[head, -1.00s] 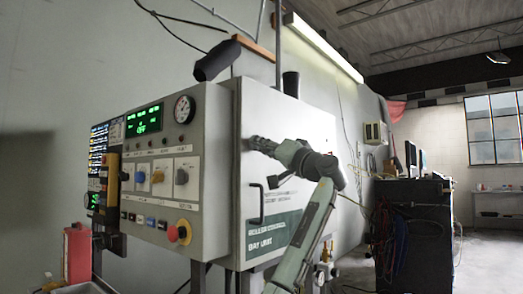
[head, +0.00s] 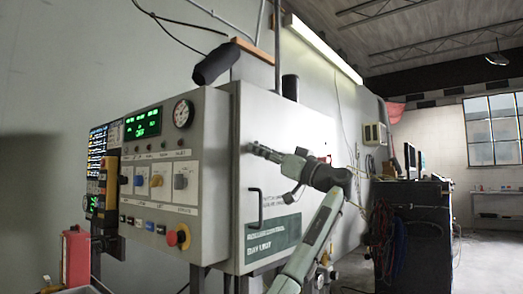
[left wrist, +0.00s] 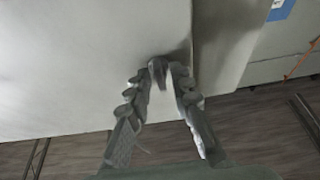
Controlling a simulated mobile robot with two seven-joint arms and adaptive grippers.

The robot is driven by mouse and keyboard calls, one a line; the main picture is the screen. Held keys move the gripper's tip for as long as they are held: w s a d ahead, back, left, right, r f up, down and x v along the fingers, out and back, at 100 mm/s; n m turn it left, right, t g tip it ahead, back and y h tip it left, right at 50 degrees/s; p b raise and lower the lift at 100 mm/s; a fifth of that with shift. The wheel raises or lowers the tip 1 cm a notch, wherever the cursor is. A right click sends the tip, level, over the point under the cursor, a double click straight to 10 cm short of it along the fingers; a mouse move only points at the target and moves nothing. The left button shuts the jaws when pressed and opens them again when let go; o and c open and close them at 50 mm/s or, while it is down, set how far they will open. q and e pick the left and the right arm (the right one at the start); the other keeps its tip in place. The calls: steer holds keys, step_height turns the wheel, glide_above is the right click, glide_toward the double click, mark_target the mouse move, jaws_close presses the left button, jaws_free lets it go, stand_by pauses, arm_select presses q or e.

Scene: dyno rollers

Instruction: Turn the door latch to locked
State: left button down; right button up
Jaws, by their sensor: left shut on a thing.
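The cabinet door (head: 285,120) is a pale grey panel, closed, with a black bar handle (head: 254,208) at its lower left. My left gripper (head: 252,150) is at the door's left edge, above the handle. In the left wrist view, its two fingers (left wrist: 162,82) converge on a small dark grey latch (left wrist: 157,72) at the door's edge. They are shut on it. The fingers hide most of the latch, and its turned position is hard to tell. In the head view the latch is hidden behind the fingers. My right gripper is out of view.
A control panel (head: 160,209) with knobs, a gauge (head: 183,112) and a red stop button (head: 178,237) adjoins the door on the left. A dark cabinet (head: 425,215) with hanging cables stands to the right. Open floor lies beyond at far right.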

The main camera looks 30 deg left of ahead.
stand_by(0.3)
arm_select(q)
steer(key=c, duration=1.7)
jaws_free()
steer(key=v, duration=1.2)
steer(key=shift+f, duration=0.1)
